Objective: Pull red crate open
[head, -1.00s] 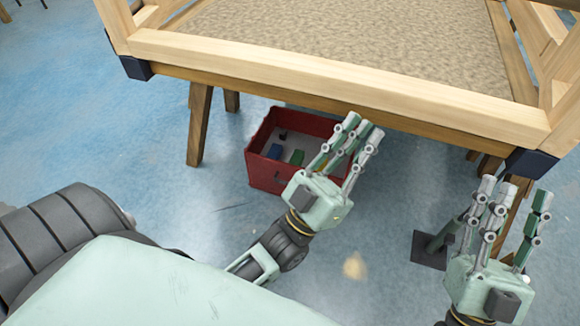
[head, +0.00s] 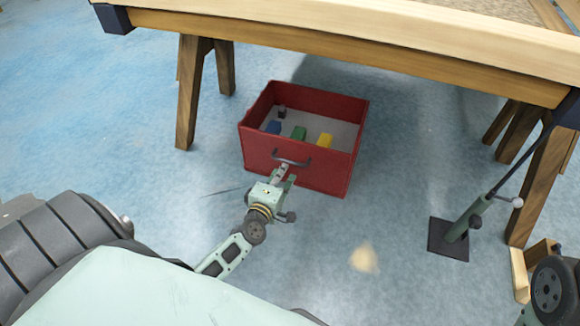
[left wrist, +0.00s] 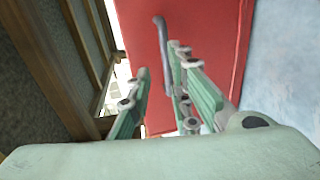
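The red crate (head: 335,172) sits on the blue floor at the front of the wooden frame, its open top showing. A dark bar handle (head: 291,161) is on its front face. My left gripper (head: 284,172) is at this handle. In the left wrist view the left gripper (left wrist: 160,88) has its fingers apart, with the handle (left wrist: 161,45) running between them in front of the red face (left wrist: 218,38). I cannot tell whether the fingers touch it. My right gripper is out of view.
Blue, green and yellow blocks (head: 325,140) lie in the crate. The wooden frame (head: 400,68) stands over and behind it on trestle legs (head: 188,95). A dark-based stand (head: 450,238) is at right. The floor in front of the crate is mostly clear.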

